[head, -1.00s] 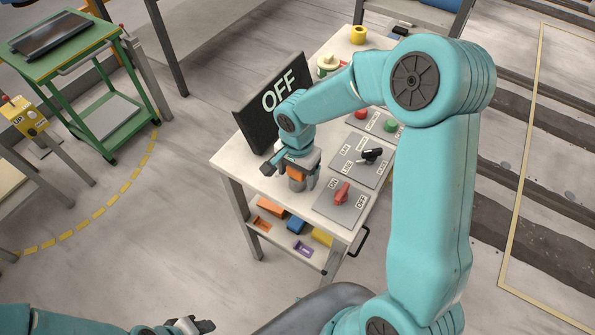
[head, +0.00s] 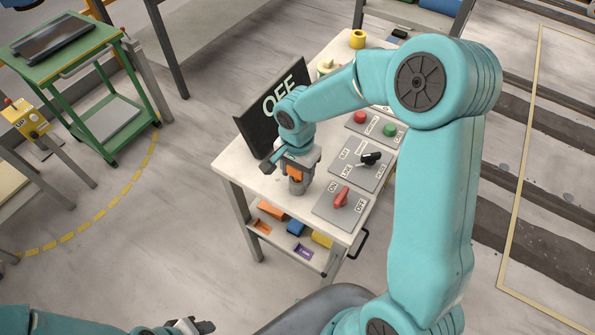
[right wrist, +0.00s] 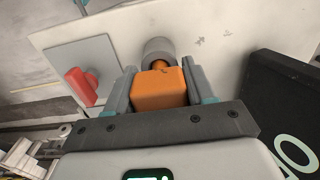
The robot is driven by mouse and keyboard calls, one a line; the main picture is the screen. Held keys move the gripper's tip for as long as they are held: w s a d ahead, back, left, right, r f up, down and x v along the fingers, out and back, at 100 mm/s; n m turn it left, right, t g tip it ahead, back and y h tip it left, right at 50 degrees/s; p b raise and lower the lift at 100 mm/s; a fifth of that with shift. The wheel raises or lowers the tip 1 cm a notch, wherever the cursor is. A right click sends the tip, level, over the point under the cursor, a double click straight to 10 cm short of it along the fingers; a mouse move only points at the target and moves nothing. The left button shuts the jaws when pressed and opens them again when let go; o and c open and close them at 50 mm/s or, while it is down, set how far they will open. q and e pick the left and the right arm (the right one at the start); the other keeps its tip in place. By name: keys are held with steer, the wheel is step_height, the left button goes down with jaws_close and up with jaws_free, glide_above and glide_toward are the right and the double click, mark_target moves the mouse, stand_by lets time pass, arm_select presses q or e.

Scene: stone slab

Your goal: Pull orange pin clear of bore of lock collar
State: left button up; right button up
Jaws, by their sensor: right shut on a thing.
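The orange pin (right wrist: 158,87) has a block-shaped head and a thin orange shaft. In the right wrist view my right gripper (right wrist: 160,92) is shut on the head, a finger on each side. The shaft shows between the head and the grey round lock collar (right wrist: 158,47); its far end meets the collar, and whether its tip is inside the bore is hidden. In the head view the pin (head: 295,173) shows small under my right gripper (head: 297,170), above the collar (head: 297,187) on the table. My left gripper (head: 190,326) is at the bottom edge, its jaws unclear.
The white table (head: 237,165) carries a black "OFF" display (head: 250,125) close behind the gripper. A panel with a red switch (head: 341,197) is beside the collar; panels with a black handle (head: 370,158) and buttons are farther back. A shelf below holds coloured parts.

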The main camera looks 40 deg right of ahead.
steer(key=shift+r+p, duration=0.95)
steer(key=shift+r, duration=0.85)
steer(key=shift+r+p, duration=1.85)
steer(key=shift+r, duration=1.2)
steer(key=shift+f, duration=0.1)
steer(key=w+a+f+n+b, duration=0.3)
steer(key=a+f+n+b, duration=0.2)
steer(key=n, duration=0.8)
steer(key=shift+w+a+f+n+b, duration=0.25)
steer(key=shift+a+b, duration=0.45)
steer(key=shift+a, duration=0.55)
